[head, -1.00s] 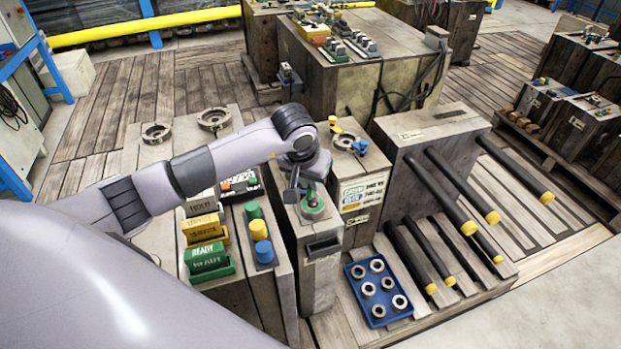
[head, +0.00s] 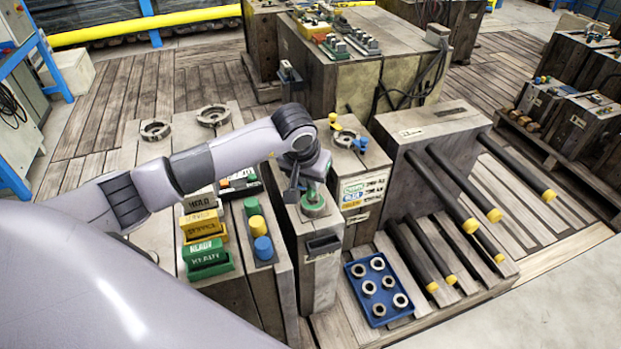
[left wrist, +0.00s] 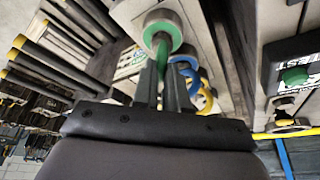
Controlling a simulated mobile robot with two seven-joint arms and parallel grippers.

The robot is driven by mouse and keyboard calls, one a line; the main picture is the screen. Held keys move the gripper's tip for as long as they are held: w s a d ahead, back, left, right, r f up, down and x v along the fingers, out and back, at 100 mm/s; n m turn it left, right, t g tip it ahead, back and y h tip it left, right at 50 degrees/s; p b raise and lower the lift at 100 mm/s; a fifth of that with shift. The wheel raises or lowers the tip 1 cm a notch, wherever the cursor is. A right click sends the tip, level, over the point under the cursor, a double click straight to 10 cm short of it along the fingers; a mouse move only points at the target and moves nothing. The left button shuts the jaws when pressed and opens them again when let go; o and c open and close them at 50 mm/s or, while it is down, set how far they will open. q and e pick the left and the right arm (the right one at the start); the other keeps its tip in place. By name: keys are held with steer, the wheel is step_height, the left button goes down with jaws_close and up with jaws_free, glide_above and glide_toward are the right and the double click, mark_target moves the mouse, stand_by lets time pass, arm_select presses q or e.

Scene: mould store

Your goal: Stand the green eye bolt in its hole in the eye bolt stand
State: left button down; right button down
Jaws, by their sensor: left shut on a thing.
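My left gripper (left wrist: 163,88) is shut on the green eye bolt (left wrist: 161,55), which shows edge-on between the fingers in the left wrist view. In the head view the gripper (head: 308,187) points down over a round green-rimmed pad (head: 314,211) on a narrow block. The eye bolt's lower end is at or just above this pad; I cannot tell if it touches. The eye bolt stand (head: 375,158) is just behind, with a yellow eye bolt (head: 335,121) and a blue eye bolt (head: 360,146) upright on it. Its green hole is not clearly visible. My right gripper is not in view.
Left of the narrow block are green and yellow bins (head: 208,258) and green, yellow and blue cylinders (head: 258,229). A blue tray (head: 357,295) of metal rings lies in front right. Black bars with yellow ends (head: 470,227) stick out at the right.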

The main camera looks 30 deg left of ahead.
arm_select(q)
steer(key=shift+f+b, duration=0.5)
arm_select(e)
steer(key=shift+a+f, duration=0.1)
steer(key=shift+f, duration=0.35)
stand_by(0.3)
arm_select(q)
steer(key=c, duration=1.1)
jaws_free()
steer(key=shift+v, duration=0.85)
steer(key=v, duration=0.5)
steer(key=shift+s+r+p, duration=0.1)
steer(key=shift+r+p, duration=0.15)
steer(key=shift+p, duration=0.05)
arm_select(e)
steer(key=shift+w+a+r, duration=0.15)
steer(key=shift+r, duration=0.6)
